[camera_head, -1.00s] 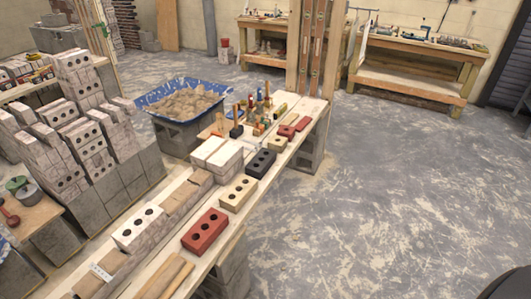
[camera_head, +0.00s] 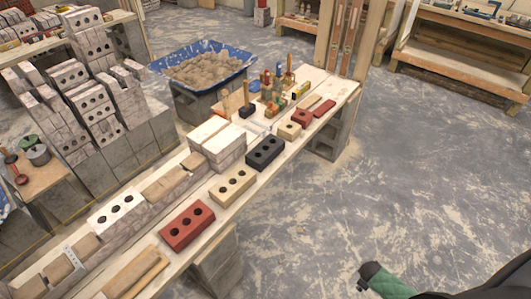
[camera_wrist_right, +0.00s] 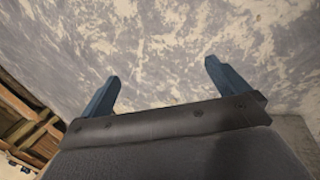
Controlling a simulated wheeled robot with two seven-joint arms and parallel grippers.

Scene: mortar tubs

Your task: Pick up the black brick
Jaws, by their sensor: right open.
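The black brick (camera_head: 265,152) has three holes and lies on the plank bench (camera_head: 259,187), between a cream brick (camera_head: 233,185) and a small yellowish brick (camera_head: 289,131). My right gripper (camera_wrist_right: 162,82) shows in the right wrist view with its two blue fingers apart and nothing between them, over bare floor. In the head view a dark and green part of my right arm shows at the bottom right, well away from the bench. My left gripper is not in view.
A red brick (camera_head: 187,225) lies nearer on the bench. Stacked pale bricks (camera_head: 217,141) stand left of the black brick, tools (camera_head: 274,87) behind it. A blue mortar tub (camera_head: 203,67) stands beyond. The floor (camera_head: 400,180) to the right is clear.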

